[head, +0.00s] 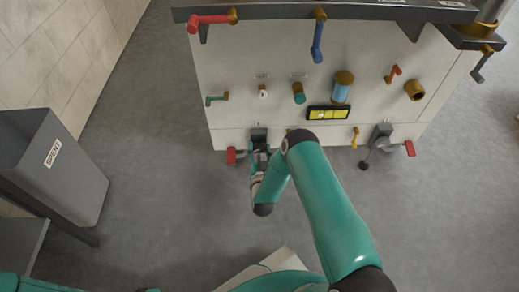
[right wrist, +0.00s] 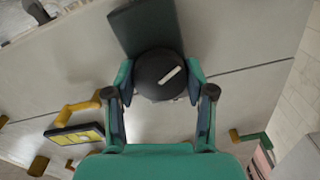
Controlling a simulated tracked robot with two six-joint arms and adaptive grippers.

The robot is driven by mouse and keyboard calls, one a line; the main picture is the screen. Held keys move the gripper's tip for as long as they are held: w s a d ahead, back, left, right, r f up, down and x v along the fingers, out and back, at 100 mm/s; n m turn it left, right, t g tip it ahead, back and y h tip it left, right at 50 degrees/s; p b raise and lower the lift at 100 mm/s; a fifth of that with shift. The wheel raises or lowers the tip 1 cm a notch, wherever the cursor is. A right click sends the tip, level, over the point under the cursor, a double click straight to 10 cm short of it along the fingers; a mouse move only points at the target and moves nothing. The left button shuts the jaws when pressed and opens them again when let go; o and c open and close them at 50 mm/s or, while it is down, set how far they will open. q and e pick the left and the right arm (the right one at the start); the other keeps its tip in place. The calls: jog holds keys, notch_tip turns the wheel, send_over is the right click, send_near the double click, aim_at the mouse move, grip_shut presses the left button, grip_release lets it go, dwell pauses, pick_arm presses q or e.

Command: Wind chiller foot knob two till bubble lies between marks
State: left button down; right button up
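The black foot knob (right wrist: 155,82) with a white mark on its face fills the middle of the right wrist view. My right gripper (right wrist: 160,76) has one finger on each side of it, the tips against its rim. In the head view the right gripper (head: 259,158) is at the left foot (head: 259,136), under the cabinet's lower edge, and mostly hides the knob. The level vial (head: 327,113) is yellow-green in a black frame; it also shows in the right wrist view (right wrist: 75,136). Its bubble is too small to place against the marks. My left gripper is out of view.
The cabinet front (head: 235,75) carries several valves and handles. Red levers (head: 231,156) flank the feet, and another foot (head: 381,137) stands at the right. A grey bin (head: 52,165) stands at the left. The floor between bin and cabinet is clear.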

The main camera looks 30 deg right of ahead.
jog(key=c, duration=0.3)
jog(key=shift+c, duration=0.2)
jog(key=shift+n, duration=0.4)
jog(key=shift+a+f+n+p, duration=0.15)
jog(key=shift+n+p, duration=0.6)
jog(key=shift+n, duration=6.55)
jog(key=shift+a+n+p, duration=0.15)
jog(key=shift+n+p, duration=0.6)
jog(key=shift+n, duration=6.55)
jog(key=shift+s, duration=0.1)
